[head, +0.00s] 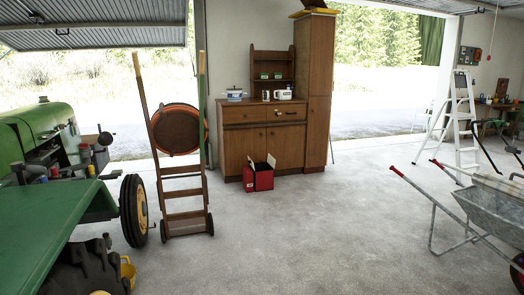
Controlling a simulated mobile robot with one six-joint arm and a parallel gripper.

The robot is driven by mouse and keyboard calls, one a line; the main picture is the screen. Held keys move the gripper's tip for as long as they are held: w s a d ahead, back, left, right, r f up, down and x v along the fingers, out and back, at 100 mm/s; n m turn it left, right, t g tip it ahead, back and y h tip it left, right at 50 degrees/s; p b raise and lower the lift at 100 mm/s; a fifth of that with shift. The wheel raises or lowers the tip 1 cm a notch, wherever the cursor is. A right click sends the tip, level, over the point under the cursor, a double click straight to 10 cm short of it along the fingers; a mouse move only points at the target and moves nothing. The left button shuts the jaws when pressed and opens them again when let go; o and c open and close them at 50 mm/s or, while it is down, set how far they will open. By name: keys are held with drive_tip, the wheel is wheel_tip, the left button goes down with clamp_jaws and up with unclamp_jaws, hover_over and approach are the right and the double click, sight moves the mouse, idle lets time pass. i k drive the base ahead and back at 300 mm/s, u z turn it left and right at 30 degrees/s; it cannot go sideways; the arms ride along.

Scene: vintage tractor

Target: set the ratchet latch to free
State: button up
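I cannot make out a ratchet latch in the head view. If it is here, it is too small to tell or hidden. My gripper is not in view, and no part of my arm shows clearly.
A green tractor (40,125) with a yellow-rimmed wheel (134,211) fills the left. Beside it stands a wooden hand truck (182,193). A brown cabinet (265,137), red box (260,181), stepladder (462,115) and wheelbarrow (480,206) stand around. The middle floor (310,235) is clear.

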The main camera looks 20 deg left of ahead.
sight(18, 166)
drive_tip(key=i, duration=1.6)
drive_tip(key=u, duration=2.65)
drive_tip(key=i, duration=1.65)
drive_tip(key=u, duration=0.05)
